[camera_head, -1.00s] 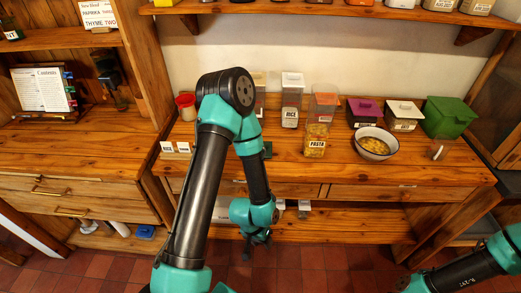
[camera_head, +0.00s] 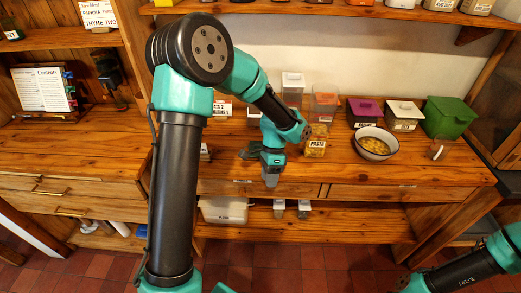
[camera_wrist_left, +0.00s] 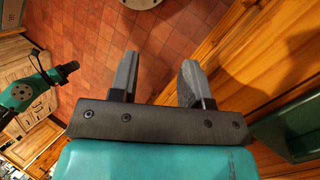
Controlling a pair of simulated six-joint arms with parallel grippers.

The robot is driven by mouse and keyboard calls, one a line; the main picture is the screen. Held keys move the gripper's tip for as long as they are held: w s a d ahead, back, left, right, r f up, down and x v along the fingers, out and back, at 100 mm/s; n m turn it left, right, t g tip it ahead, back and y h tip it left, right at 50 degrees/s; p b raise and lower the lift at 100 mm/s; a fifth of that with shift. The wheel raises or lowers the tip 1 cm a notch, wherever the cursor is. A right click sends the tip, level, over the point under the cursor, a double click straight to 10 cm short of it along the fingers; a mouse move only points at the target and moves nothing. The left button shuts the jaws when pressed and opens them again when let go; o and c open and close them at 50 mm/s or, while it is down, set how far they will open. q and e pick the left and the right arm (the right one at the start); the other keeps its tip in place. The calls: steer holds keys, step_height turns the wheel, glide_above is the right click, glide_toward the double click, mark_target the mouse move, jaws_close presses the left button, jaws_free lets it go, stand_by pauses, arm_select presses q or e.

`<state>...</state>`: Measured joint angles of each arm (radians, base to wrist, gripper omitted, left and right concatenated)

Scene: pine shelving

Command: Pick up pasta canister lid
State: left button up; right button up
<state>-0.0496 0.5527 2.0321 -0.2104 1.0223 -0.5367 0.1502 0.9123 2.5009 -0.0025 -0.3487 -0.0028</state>
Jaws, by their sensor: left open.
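The pasta canister (camera_head: 316,148) is clear, labelled PASTA, and stands at the front of the counter with yellow pasta inside. I cannot make out a separate lid on its top. My left gripper (camera_head: 271,178) hangs at the counter's front edge, left of and lower in the picture than the canister, apart from it. In the left wrist view its two fingers (camera_wrist_left: 158,80) are spread with nothing between them. My right arm shows at the lower right of the head view and at the left of the wrist view; its fingers cannot be made out.
A bowl of pasta (camera_head: 376,144) stands right of the canister. A reddish-topped container (camera_head: 325,100) is behind it. Purple-lidded (camera_head: 364,110) and white-lidded (camera_head: 405,113) boxes and a green bin (camera_head: 447,117) stand farther right. The counter (camera_head: 345,176) is bare in front of the bowl.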

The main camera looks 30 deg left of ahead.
arm_select(q)
steer(key=w+a+r+m+t, duration=0.1)
steer(key=w+a+r+t, duration=0.1)
steer(key=w+a+r, duration=0.3)
steer(key=w+a+r+m+t+y, duration=0.1)
steer(key=w+a+r, duration=0.5)
steer(key=r, duration=0.6)
steer(key=shift+w+r+m+t, duration=0.25)
steer(key=shift+w+m+t, duration=0.35)
steer(key=shift+t, duration=0.4)
steer(key=shift+w+f, duration=0.1)
steer(key=shift+f, duration=0.05)
glide_above(260, 145)
step_height(260, 145, down, 12)
steer(key=shift+w+a+f, duration=0.1)
steer(key=shift+w+f, duration=0.1)
steer(key=shift+f, duration=2.45)
steer(key=shift+c, duration=0.3)
